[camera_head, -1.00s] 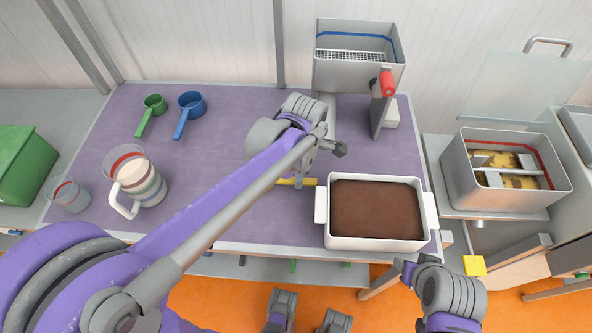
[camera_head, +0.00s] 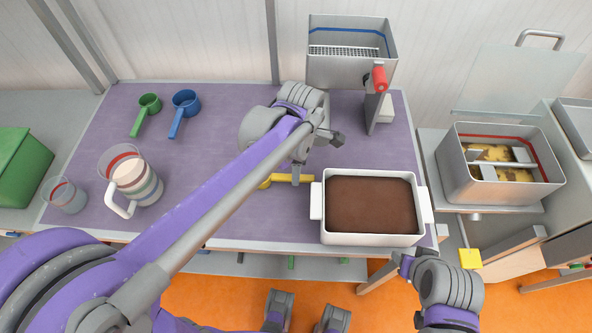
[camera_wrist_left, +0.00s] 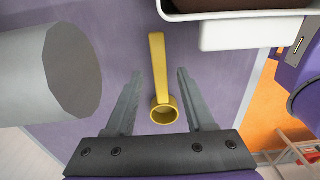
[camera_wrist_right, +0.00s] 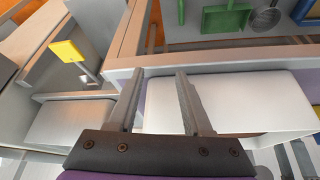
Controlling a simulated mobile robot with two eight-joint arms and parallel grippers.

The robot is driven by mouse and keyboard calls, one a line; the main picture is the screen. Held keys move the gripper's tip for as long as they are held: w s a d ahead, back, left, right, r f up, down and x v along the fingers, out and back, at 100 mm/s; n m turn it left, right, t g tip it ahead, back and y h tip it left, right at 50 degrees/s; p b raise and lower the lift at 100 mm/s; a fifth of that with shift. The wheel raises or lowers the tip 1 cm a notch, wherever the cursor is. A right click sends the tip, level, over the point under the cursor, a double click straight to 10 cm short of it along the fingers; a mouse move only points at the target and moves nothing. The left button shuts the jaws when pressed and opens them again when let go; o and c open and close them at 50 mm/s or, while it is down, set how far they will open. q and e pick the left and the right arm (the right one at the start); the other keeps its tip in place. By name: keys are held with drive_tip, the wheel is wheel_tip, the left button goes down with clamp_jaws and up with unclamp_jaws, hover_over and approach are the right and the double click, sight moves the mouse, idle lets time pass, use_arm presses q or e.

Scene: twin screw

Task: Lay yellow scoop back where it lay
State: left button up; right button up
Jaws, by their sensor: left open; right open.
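The yellow scoop (camera_head: 290,178) lies on the purple mat, left of the white pan of brown contents. My left arm partly covers it in the head view. In the left wrist view the scoop (camera_wrist_left: 160,80) lies between the open fingers, its round cup near the fingers' base and its handle pointing away. My left gripper (camera_wrist_left: 158,88) is open, with a gap on both sides of the scoop. It also shows in the head view (camera_head: 298,172). My right gripper (camera_wrist_right: 158,75) is open and empty, low at the right of the table's front edge (camera_head: 402,268).
The white pan (camera_head: 318,205) stands close to the scoop's right. A green scoop (camera_head: 148,105), a blue scoop (camera_head: 184,108), a jug (camera_head: 135,188) and a cup (camera_head: 66,196) stand to the left. A metal hopper (camera_head: 350,60) is behind. The mat between them is clear.

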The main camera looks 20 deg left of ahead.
use_arm(q)
wheel_tip(320, 180, up, 10)
drive_tip(key=p, duration=0.1)
drive_tip(key=s+a+f+m+t, duration=0.1)
drive_tip(key=s+a+f+m, duration=0.1)
drive_tip(key=m, duration=0.4)
drive_tip(key=s+a+f+m+t, duration=0.1)
drive_tip(key=s+f+m+t, duration=0.1)
drive_tip(key=s+f+m, duration=0.3)
drive_tip(key=s+a+f+m+t, duration=0.1)
drive_tip(key=s+a+f+m, duration=0.1)
drive_tip(key=s+f+m, duration=0.2)
drive_tip(key=shift+s+a+m+t, duration=0.2)
drive_tip(key=shift+s+m, duration=0.35)
drive_tip(key=shift+m, duration=0.6)
drive_tip(key=shift+s+a+m+t, duration=0.2)
drive_tip(key=shift+s+m, duration=0.35)
drive_tip(key=shift+m, duration=0.6)
drive_tip(key=shift+s+f+m, duration=0.25)
drive_tip(key=shift+f+m, duration=0.1)
drive_tip(key=shift+m, duration=0.25)
